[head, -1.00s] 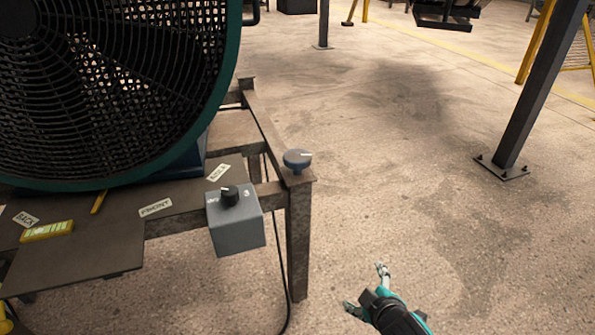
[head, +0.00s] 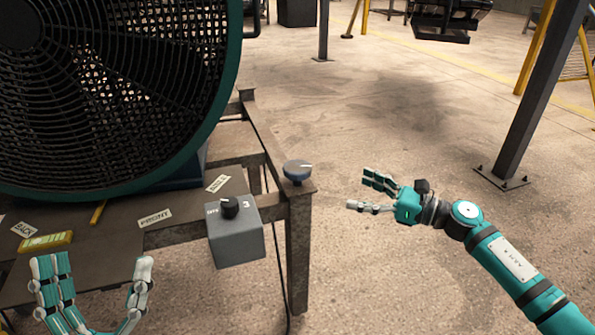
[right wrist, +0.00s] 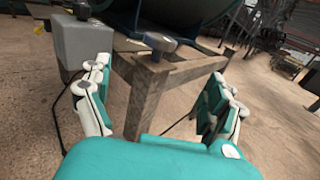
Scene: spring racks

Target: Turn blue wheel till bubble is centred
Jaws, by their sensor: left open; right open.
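The blue wheel (head: 297,171) sits on the corner post of the metal stand, with a pale mark on its top. It also shows in the right wrist view (right wrist: 154,42), beyond the fingers. A yellow-green spirit level (head: 45,241) lies on the stand's plate at the left; its bubble is too small to place. My right gripper (head: 364,194) is open and empty, to the right of the wheel and apart from it; it also shows in the right wrist view (right wrist: 160,110). My left gripper (head: 100,275) is open and empty at the lower left, in front of the level.
A large fan (head: 100,90) stands on the stand. A grey switch box (head: 237,240) with a black knob hangs at the front edge, left of the wheel. Paper labels (head: 155,217) lie on the plate. A dark post (head: 530,110) rises at the right. The floor between is clear.

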